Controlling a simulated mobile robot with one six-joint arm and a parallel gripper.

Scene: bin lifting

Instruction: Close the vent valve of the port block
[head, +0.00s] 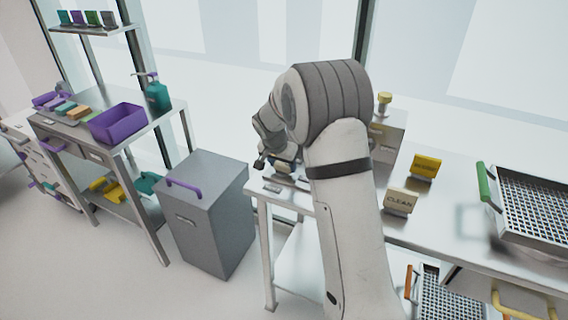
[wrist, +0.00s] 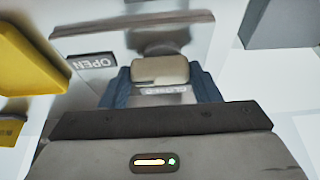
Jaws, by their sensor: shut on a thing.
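In the wrist view, my gripper (wrist: 162,86) has its two blue fingers closed on the sides of a beige block-shaped handle, which I take as the vent valve's handle (wrist: 160,69). Behind it is a shiny metal face of the port block (wrist: 100,42). An OPEN label (wrist: 92,61) is left of the fingers. A second label, apparently CLOSED (wrist: 165,89), shows between the fingers just below the handle. The handle's base is partly hidden. In the head view, my arm hides the handle and most of my gripper.
A yellow sign (head: 425,167) and a CLEAN sign (head: 400,201) stand on the bench right of my arm, beside a mesh tray (head: 541,240). A grey block with a yellowish knob (head: 384,99) stands behind my arm. A grey bin (head: 212,225) stands left of the bench.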

